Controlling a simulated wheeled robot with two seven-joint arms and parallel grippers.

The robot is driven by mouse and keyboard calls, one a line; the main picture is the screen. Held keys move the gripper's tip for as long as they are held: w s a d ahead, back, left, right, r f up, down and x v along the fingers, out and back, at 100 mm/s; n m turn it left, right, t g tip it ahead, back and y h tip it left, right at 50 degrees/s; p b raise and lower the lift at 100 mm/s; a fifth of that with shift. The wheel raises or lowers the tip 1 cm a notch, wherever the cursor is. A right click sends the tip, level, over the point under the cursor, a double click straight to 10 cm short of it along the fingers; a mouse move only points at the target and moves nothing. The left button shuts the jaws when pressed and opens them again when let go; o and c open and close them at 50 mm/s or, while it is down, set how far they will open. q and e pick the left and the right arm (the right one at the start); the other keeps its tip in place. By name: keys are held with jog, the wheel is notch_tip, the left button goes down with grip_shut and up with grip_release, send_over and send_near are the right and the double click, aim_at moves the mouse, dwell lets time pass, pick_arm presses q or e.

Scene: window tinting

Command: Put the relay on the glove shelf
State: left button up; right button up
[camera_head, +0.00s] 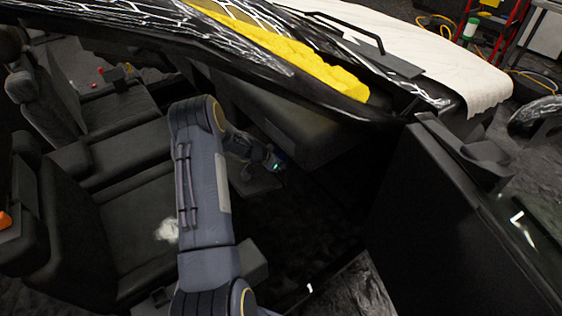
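My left arm enters from the bottom, left of centre, and reaches into the car's front footwell, under the dashboard (310,125). Its wrist, with a small green light, ends at the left gripper (279,165), beside the dashboard's lower edge. The fingers are too small and dark to tell whether they are open or shut, or whether they hold anything. A flat dark panel (257,183) lies just below the wrist; I cannot tell if it is the glove shelf. I cannot make out the relay. My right gripper is out of view.
A dark front seat (130,215) with a pale crumpled piece (168,231) on it is left of my arm. The open door (435,220) stands at the right. Yellow cloth (300,62) lies at the windscreen above; a white cover (430,45) drapes the hood.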

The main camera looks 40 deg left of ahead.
pick_arm(q)
jog(key=shift+o, duration=0.6)
jog(key=shift+r, duration=0.1)
jog(key=shift+s+r, duration=0.1)
jog(key=shift+r, duration=0.1)
jog(key=p+v, duration=0.1)
jog(key=v, duration=1)
jog(key=shift+s+a+r, duration=0.15)
jog(key=shift+s+r, duration=0.05)
jog(key=shift+s, duration=0.1)
